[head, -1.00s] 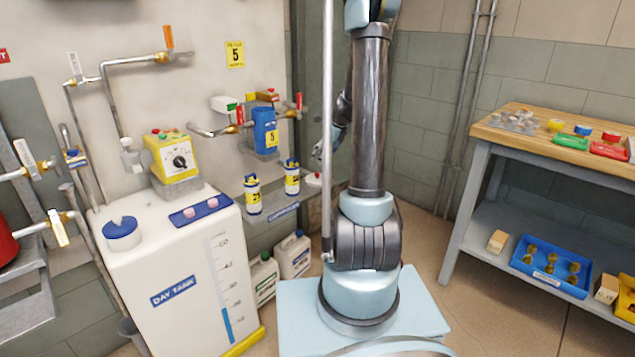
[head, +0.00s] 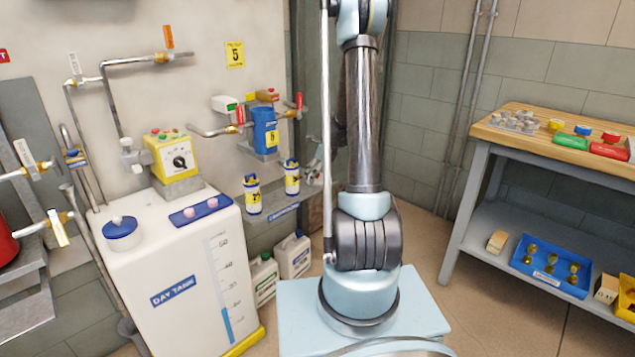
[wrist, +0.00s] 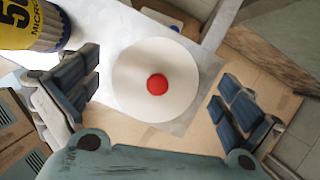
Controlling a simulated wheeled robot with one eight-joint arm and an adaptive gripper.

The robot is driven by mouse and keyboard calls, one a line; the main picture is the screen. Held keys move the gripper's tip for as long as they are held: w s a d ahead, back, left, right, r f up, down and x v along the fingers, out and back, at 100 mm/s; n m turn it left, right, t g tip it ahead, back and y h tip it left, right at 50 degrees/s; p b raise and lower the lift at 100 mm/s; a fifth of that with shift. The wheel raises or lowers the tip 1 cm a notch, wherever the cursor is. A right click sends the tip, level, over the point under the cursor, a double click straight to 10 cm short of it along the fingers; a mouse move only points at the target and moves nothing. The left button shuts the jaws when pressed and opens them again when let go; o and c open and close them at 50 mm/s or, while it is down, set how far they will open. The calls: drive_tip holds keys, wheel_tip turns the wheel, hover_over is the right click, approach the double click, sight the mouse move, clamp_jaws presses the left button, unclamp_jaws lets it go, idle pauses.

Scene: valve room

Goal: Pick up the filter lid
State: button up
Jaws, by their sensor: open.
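The filter lid is a round white disc (wrist: 132,88) with a red knob (wrist: 157,84) in its middle. In the wrist view it lies flat on a pale shelf surface (wrist: 97,25), between the two fingers. My gripper (wrist: 160,88) is open over the lid, one blue-padded finger on each side, both apart from it. The height left between fingers and lid is hard to tell. In the head view my gripper (head: 314,173) shows small at the shelf's right end and largely covers the lid.
The head view shows two such cartridges (head: 253,195) on the shelf and a blue filter housing (head: 265,130) with pipes above. The white day tank (head: 180,270) stands left; a workbench (head: 480,165) stands right.

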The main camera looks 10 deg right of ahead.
drive_tip(key=shift+f, duration=0.2)
drive_tip(key=shift+c, duration=0.6)
drive_tip(key=c, duration=0.9)
drive_tip(key=shift+r, duration=0.1)
